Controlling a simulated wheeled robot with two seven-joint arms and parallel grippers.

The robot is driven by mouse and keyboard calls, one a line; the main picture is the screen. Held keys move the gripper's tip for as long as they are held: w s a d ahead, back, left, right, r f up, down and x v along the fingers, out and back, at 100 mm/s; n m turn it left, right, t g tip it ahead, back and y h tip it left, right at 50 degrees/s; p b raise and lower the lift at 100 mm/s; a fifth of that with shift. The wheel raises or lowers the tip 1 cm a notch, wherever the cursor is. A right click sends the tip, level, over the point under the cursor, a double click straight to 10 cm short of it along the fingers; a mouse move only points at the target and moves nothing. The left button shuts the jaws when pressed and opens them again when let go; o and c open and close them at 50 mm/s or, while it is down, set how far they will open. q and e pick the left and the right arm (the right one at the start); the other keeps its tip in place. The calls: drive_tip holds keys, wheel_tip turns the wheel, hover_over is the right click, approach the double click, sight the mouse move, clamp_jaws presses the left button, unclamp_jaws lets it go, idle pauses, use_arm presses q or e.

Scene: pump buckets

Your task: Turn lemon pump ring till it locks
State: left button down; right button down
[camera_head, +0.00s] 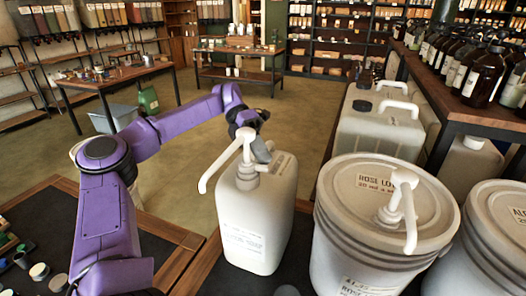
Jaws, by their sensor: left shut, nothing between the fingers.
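A white pump jug (251,222) stands upright at the front centre, with a label too small to read. Its white pump (221,163) rises from the neck, with the spout pointing to the lower left. The ring at the pump's base (246,176) is partly visible at the neck. My left gripper (263,153) is shut and empty, just behind and right of the pump stem. I cannot tell whether its fingers touch the pump or ring. No lemon label is readable. My right gripper is not in view.
A white bucket with a pump, marked "ROSE" (345,228), stands close on the right, with another bucket (492,240) beyond it. White canisters (375,130) stand behind. Dark bottles (484,78) line a shelf at right. Open floor (185,165) lies left of the jug.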

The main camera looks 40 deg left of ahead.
use_arm(q)
drive_tip(key=shift+s, duration=0.15)
drive_tip(key=shift+a+r, duration=0.1)
drive_tip(key=shift+a, duration=0.2)
drive_tip(key=p+v, duration=0.8)
drive_tip(key=v, duration=0.2)
drive_tip(key=shift+w, duration=0.2)
drive_tip(key=shift+d, duration=0.1)
